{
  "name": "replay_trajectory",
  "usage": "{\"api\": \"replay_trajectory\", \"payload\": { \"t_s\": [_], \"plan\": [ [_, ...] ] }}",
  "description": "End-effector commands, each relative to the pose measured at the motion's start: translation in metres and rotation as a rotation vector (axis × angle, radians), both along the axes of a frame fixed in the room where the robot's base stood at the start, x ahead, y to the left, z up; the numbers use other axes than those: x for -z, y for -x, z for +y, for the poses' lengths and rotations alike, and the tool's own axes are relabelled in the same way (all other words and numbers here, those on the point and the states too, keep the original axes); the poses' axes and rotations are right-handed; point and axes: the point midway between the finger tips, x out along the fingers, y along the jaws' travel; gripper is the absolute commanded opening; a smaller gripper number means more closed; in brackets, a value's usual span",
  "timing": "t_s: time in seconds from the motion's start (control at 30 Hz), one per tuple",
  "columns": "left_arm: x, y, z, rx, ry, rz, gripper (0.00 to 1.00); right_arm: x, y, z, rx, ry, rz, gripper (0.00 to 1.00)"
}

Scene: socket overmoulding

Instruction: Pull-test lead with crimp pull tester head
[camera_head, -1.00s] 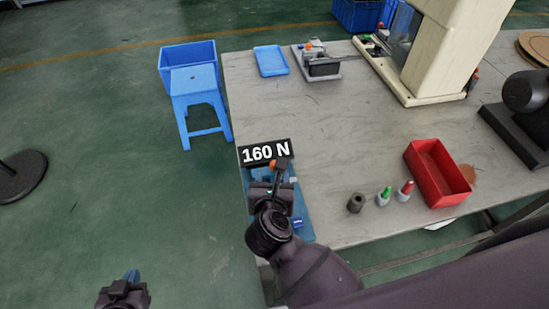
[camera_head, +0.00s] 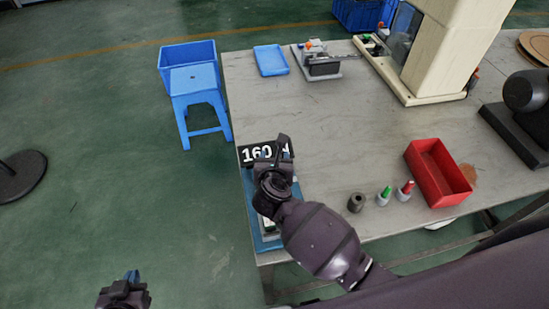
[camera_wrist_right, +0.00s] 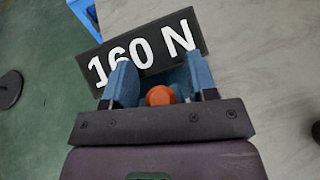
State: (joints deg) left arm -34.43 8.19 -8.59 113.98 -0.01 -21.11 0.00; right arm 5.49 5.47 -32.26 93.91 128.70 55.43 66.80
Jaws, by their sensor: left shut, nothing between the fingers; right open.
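The crimp pull tester head stands on a blue base (camera_head: 265,244) at the table's near left corner. Its black display (camera_head: 254,152) reads 160 N; in the head view my right arm covers the last part of it. The display (camera_wrist_right: 142,50) is fully readable in the right wrist view. My right gripper (camera_wrist_right: 160,82) is open over the tester, with an orange round knob (camera_wrist_right: 160,95) showing between its blue fingers. I cannot tell whether the fingers touch it. My left gripper (camera_head: 127,284) is shut and empty over the floor, left of the table. I cannot make out the lead.
A red bin (camera_head: 438,172), two small bottles with green (camera_head: 386,192) and red (camera_head: 407,187) tops and a dark cylinder (camera_head: 356,202) stand to the right. A blue tray (camera_head: 271,60) and a cream machine (camera_head: 449,50) are at the back. The table's middle is clear.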

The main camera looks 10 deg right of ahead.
Motion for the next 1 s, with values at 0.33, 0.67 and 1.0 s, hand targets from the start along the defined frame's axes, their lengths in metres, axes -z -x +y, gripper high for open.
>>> {"api": "replay_trajectory", "payload": {
  "t_s": [0.33,0.67,1.0],
  "plan": [
    [0.0,0.0,0.0,0.0,0.0,0.0,0.0,0.0,0.0,0.0,-0.001,0.0,0.0,0.14],
    [-0.006,-0.001,0.0,0.0,0.0,-0.003,0.0,-0.001,0.001,-0.011,0.001,0.0,0.002,0.0],
    [-0.019,-0.003,-0.001,0.0,0.002,-0.012,0.0,0.0,0.001,-0.047,0.001,-0.001,0.001,0.0]
  ]
}}
